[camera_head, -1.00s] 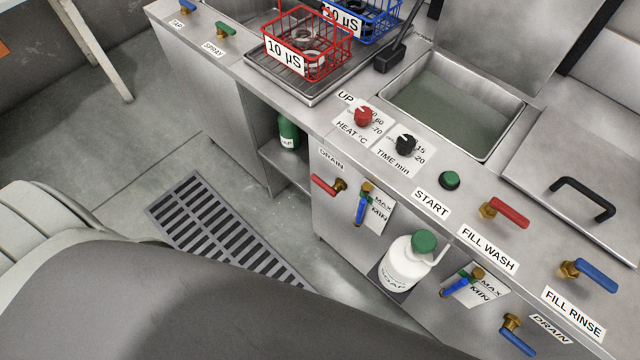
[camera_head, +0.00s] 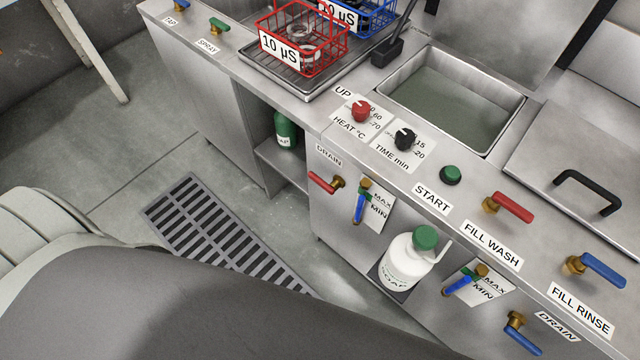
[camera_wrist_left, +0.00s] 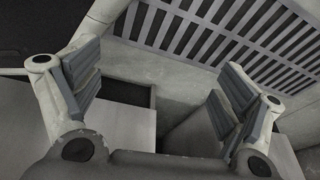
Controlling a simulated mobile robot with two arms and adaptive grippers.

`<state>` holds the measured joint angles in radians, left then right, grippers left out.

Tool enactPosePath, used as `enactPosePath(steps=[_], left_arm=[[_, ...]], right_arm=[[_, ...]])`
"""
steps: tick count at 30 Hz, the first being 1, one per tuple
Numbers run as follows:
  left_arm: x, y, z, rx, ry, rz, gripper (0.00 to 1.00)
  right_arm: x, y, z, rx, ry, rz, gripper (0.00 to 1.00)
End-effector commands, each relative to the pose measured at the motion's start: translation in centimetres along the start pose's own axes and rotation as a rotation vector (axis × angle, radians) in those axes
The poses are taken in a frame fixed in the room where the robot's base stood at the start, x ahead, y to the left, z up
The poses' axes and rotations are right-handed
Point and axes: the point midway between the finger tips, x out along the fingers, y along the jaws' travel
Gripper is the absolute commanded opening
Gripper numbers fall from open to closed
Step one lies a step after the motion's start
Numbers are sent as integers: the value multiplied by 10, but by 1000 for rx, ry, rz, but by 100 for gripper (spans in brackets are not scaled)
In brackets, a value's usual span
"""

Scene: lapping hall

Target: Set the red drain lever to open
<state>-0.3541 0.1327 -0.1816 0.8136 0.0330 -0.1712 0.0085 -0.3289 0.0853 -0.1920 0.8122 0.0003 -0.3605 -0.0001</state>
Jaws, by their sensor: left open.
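The red drain lever (camera_head: 321,182) sits on a brass valve on the front panel of the steel bench, below a DRAIN label (camera_head: 328,155). Its handle points left and slightly up from the valve. In the left wrist view my left gripper (camera_wrist_left: 155,95) is open and empty, its two padded fingers wide apart above the floor. The floor grate (camera_wrist_left: 225,35) lies beyond the fingers. The lever does not show in the wrist view. In the head view no gripper shows; a large grey part of my own body fills the lower left.
A blue drain lever (camera_head: 522,340) is at lower right. The red fill wash lever (camera_head: 513,207) is on the bench top. Floor by the grate (camera_head: 220,235) is clear.

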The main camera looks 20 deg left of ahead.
Motion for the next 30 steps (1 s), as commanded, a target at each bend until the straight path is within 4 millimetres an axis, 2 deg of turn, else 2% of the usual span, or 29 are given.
enactPosePath(steps=[1,2,5,8,12,14,18,21,24,27,30], left_arm=[[12,-13,-20,-5,73,-13,97],[13,-20,-34,-9,117,-18,97],[7,-39,-80,-17,261,-32,97],[-7,-54,-125,-18,404,-38,97],[-40,-66,-185,-10,606,-31,97],[-58,-67,-208,-3,691,-21,97],[-111,-62,-256,19,891,15,97],[-154,-51,-283,37,1026,55,97],[-195,-38,-302,52,1141,98,97],[-228,-27,-313,65,1225,136,97],[-250,-20,-318,71,1274,162,97]], right_arm=[[13,0,-18,2,18,1,40],[13,0,-28,4,24,1,40],[12,1,-57,8,39,2,40],[5,2,-84,12,56,4,40],[-11,4,-118,18,80,6,40],[-21,5,-131,21,92,8,40],[-47,7,-154,25,117,11,40],[-68,8,-164,28,132,13,40],[-89,10,-170,31,146,16,40],[-106,10,-172,33,156,18,40],[-118,11,-173,34,161,19,40]])
